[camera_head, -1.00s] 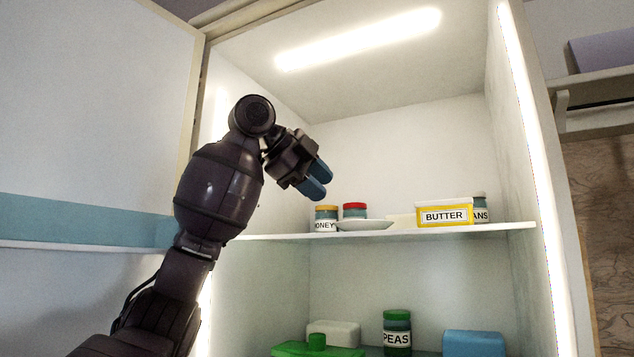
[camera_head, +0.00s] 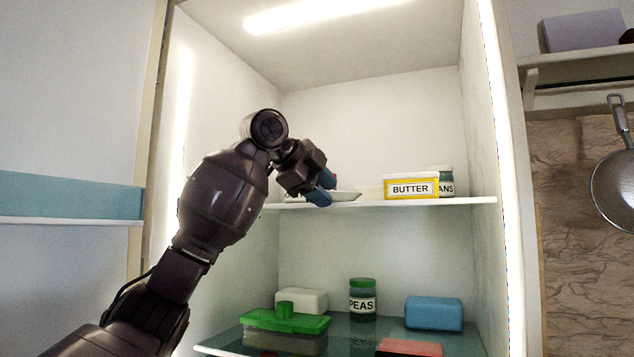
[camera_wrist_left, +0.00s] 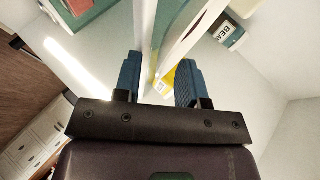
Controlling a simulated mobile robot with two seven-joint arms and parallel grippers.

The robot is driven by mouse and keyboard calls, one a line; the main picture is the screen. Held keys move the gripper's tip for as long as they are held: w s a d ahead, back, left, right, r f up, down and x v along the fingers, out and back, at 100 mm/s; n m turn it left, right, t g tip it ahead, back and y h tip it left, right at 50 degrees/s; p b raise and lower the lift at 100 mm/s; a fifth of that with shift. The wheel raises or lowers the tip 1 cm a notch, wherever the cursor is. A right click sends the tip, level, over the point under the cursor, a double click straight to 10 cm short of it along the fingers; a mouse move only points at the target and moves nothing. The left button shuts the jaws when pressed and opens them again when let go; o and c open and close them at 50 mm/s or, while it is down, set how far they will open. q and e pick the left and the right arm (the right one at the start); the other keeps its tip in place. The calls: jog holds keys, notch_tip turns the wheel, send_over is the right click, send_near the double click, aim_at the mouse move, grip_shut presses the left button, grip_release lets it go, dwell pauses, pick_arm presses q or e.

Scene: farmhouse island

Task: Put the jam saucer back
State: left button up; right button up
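A white saucer (camera_head: 346,196) lies on the upper shelf (camera_head: 420,203) of the lit cabinet, left of the butter box (camera_head: 411,187). Its left part is hidden by my left gripper (camera_head: 325,190), whose blue fingers are at the saucer's near left side. In the left wrist view my left gripper (camera_wrist_left: 158,82) has its two fingers apart. Pale edges and a yellow patch show between and beyond them; I cannot tell whether any of this is the saucer, or whether the fingers touch it. My right gripper is not in view.
A beans jar (camera_head: 446,181) stands behind the butter box. The lower glass shelf holds a green-lidded box (camera_head: 285,330), a peas jar (camera_head: 362,300), a blue box (camera_head: 434,313) and a white box (camera_head: 301,300). A pan (camera_head: 612,188) hangs at right.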

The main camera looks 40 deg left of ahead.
pick_arm(q)
grip_shut()
dwell(0.5)
